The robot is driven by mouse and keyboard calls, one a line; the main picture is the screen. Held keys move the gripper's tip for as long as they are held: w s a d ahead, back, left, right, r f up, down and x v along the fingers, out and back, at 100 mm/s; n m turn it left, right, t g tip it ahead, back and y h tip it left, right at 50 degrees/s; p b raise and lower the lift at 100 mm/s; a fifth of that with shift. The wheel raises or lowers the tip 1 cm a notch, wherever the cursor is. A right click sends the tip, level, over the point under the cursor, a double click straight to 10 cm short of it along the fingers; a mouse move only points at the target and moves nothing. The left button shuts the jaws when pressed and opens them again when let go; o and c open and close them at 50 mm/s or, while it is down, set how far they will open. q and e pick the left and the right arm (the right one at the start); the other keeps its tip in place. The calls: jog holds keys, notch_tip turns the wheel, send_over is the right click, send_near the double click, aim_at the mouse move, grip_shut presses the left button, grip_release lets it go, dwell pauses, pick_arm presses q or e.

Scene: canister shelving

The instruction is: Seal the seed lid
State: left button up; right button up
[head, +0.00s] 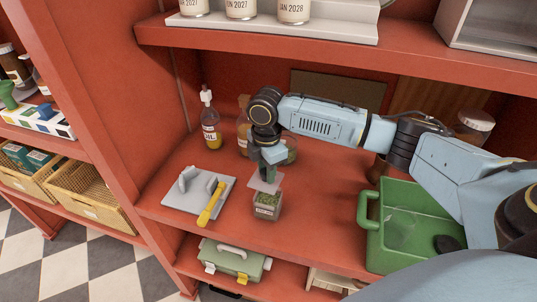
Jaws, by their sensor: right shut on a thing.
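A small square clear container of green seeds (268,201) with a white label stands upright on the red shelf. My right gripper (271,168) points down just above it. It is shut on a thin, pale, see-through square lid (262,183). The lid is at the container's top and looks slightly tilted and off to the left. I cannot tell whether it touches the rim. The fingertips are small and partly hidden. My left gripper is not in view.
A grey board (183,203) with a yellow-handled tool (211,203) lies left of the container. A green bin (374,240) stands to the right. An oil bottle (210,125) and jars stand behind. A red upper shelf (300,50) overhangs the back.

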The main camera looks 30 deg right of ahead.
jog(key=shift+d+r+n, duration=0.2)
jog(key=shift+d+n, duration=0.1)
jog(key=shift+n, duration=0.2)
jog(key=shift+f, duration=0.1)
jog(key=shift+p, duration=0.3)
jog(key=shift+r+p, duration=0.2)
jog(key=shift+p, duration=0.4)
notch_tip(320, 180, down, 7)
jog(key=b, duration=0.2)
jog(key=shift+r, duration=0.15)
jog(key=shift+w+p, duration=0.1)
jog(key=shift+p, duration=0.45)
dwell(0.8)
jog(key=shift+f+p, duration=0.2)
jog(key=shift+p, duration=0.3)
dwell(1.5)
